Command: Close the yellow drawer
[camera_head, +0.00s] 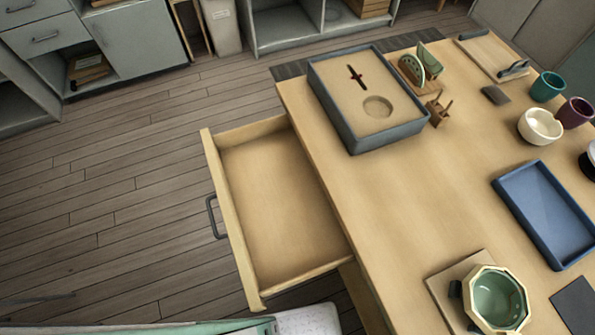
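The yellow drawer (231,226) is a light wooden drawer that stands pulled out from the left side of the wooden table. Its inside is empty as far as I can see. A dark handle (213,217) is on its outer left front. My gripper is not in the head view, so its state and its place relative to the drawer are hidden.
The table (400,185) bears a grey sand box (376,140), a blue tray (548,212), a green octagonal bowl (497,299) and several cups. The wooden floor (110,205) left of the drawer is clear. Grey cabinets (135,38) stand at the back.

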